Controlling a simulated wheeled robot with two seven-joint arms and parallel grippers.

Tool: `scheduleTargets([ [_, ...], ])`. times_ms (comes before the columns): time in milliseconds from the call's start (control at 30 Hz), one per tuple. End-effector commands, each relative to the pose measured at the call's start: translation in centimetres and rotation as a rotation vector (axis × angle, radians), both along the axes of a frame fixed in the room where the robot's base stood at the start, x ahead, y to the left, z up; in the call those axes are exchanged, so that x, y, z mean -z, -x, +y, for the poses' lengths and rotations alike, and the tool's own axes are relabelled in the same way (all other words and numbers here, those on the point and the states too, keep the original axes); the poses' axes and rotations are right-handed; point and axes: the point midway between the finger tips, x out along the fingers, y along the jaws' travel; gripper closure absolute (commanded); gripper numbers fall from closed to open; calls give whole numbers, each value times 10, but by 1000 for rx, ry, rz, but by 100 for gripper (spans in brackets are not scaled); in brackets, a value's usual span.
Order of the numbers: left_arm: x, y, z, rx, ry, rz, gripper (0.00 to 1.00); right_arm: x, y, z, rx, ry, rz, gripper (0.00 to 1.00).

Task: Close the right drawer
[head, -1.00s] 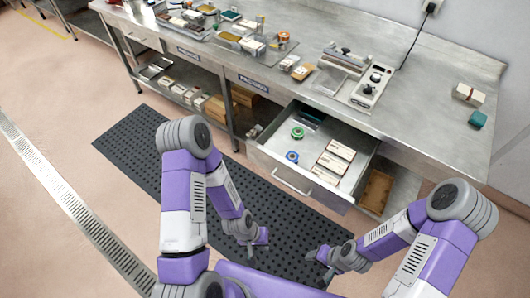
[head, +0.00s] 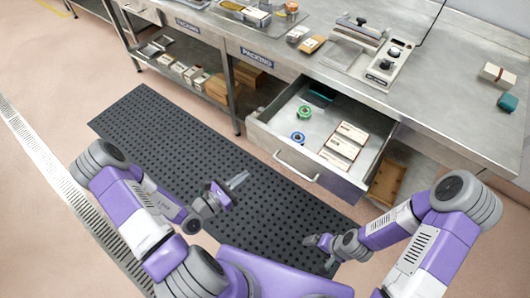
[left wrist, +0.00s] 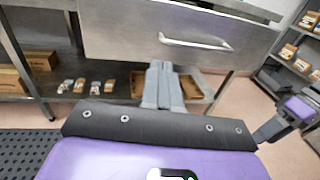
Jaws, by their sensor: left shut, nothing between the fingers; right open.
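The right drawer (head: 262,136) is pulled out from under the steel bench in the head view. It holds a green roll (head: 305,112), a blue roll (head: 298,138) and several white boxes (head: 343,146). Its bar handle (head: 296,168) is on the front panel. My left gripper (head: 238,181) is shut and empty, in front of the drawer and apart from it. In the left wrist view the gripper (left wrist: 160,66) points at the drawer front (left wrist: 120,32), with the handle (left wrist: 195,43) to its right. My right gripper (head: 312,240) is open and low, near the mat's front edge.
The steel bench (head: 450,95) carries a sealing device (head: 388,62), boxes and trays. A lower shelf (head: 205,88) with boxes is at the left, and a wooden crate (head: 386,184) is below the drawer's right. A dark perforated mat (head: 150,125) covers the floor in front.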

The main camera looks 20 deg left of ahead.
Motion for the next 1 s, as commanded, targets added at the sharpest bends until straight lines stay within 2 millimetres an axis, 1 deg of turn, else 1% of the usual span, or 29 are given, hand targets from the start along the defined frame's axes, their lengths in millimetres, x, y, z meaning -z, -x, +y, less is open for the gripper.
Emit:
scheduleTargets([
  [33, 6, -3, 17, -74, 3, -5, 100, 6, 0, 0, 0, 0, 0, 10],
  [100, 8, -5, 32, -143, 3, -10, 100, 8, 0, 0, 0, 0, -1, 10],
  [200, 8, -10, 40, -184, 1, -16, 100, 10, 0, 0, -1, 0, -1, 10],
  [267, 8, -16, 39, -187, 1, -17, 100, 10, 0, 0, -1, 0, -1, 10],
  [367, 7, -31, 32, -182, 3, -19, 100, 13, 0, 0, -1, 0, -1, 10],
  [600, 8, -81, 15, -179, 4, -18, 100, 24, 0, 0, 0, 0, -1, 10],
  [800, 9, -116, 4, -180, 3, -17, 100, 34, 0, 0, 0, 0, -1, 10],
  [900, 8, -128, 0, -181, 3, -16, 100, 37, 0, 0, 0, 0, -1, 10],
  [1000, 8, -136, -2, -181, 3, -14, 100, 39, 0, 0, 0, 0, 0, 10],
])
